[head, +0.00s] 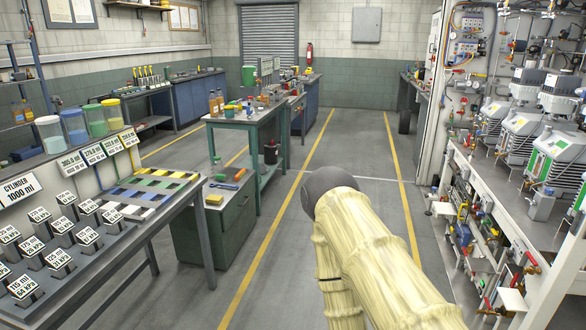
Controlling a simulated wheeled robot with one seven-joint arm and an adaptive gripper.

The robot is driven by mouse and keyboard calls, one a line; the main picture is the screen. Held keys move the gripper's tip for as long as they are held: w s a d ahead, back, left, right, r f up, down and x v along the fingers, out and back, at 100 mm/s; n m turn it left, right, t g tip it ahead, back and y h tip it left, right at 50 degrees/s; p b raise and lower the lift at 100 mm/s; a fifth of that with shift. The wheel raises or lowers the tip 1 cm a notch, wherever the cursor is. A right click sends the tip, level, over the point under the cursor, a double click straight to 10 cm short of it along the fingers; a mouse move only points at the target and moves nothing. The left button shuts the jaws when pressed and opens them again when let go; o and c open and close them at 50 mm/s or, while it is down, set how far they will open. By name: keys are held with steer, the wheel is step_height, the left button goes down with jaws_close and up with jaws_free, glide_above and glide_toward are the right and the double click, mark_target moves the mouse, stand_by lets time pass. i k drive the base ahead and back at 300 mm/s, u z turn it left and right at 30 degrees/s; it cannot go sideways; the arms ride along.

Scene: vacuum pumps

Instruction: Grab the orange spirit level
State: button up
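I cannot pick out an orange spirit level with certainty. A small red-orange item (240,174) lies on top of the green cabinet (232,226) left of centre, but it is too small to identify. Small red and orange parts also show among the clutter on the lower right shelf. My arm, in a pale yellow cover with a dark grey rounded joint, rises from the bottom edge right of centre. My gripper is not in view, and the arm hides part of the floor.
A long grey bench (182,214) with label signs and jars stands left. A green workbench (238,122) with bottles stands beyond the cabinet. A rack of pumps (556,150) lines the right side. The grey aisle floor (345,150) between yellow lines is clear.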

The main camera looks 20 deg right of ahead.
mark_target(243, 171)
steer(key=z, duration=0.5)
steer(key=i, duration=2.95)
steer(key=u, duration=0.4)
steer(key=k, duration=1.25)
steer(key=z, duration=0.7)
steer(key=i, duration=1.25)
steer(key=u, duration=0.7)
steer(key=i, duration=0.7)
steer(key=u, duration=0.8)
